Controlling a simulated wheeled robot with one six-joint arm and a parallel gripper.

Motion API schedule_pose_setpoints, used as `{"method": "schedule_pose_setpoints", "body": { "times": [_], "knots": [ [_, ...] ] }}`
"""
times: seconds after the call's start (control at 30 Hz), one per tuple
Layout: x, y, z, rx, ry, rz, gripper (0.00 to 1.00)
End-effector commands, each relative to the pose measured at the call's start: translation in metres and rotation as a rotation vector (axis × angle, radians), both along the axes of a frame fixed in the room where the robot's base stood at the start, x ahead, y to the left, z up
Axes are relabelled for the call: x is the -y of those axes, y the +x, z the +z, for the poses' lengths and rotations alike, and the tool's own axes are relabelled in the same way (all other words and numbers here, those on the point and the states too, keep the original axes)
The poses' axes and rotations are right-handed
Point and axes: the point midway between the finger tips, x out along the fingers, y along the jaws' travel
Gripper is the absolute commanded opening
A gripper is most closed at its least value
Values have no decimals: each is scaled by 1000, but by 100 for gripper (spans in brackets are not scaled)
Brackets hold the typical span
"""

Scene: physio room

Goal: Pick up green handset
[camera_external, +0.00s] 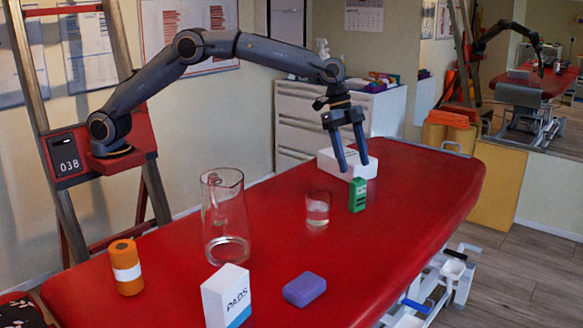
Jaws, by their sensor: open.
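The green handset (357,195) is a small upright block with a dark panel on its front, standing on the red treatment table (426,214). My gripper (354,167) points down from the arm with its two dark fingers apart. The right fingertip is close to the top of the handset, and the left one is above and to its left. From this view I cannot tell whether either finger touches the handset. A white box (328,162) sits just behind the fingers and is partly covered by them.
A small glass (317,210) stands left of the handset, with a tall glass jug (225,222) further left. Nearer are a white PADS box (226,297), a purple block (304,289) and an orange roll (126,266). The table's right side is clear.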

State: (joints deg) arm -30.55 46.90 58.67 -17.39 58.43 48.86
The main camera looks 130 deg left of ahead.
Motion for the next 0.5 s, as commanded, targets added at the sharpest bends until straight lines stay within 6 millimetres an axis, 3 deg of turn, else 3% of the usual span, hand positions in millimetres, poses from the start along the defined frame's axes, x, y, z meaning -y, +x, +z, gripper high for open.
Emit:
{"method": "schedule_pose_setpoints", "body": {
  "times": [0.13,0.5],
  "knots": [
    [1,-1,-30,-3,-3,2,61],
    [3,10,-65,-1,-1,1,61]
  ]
}}
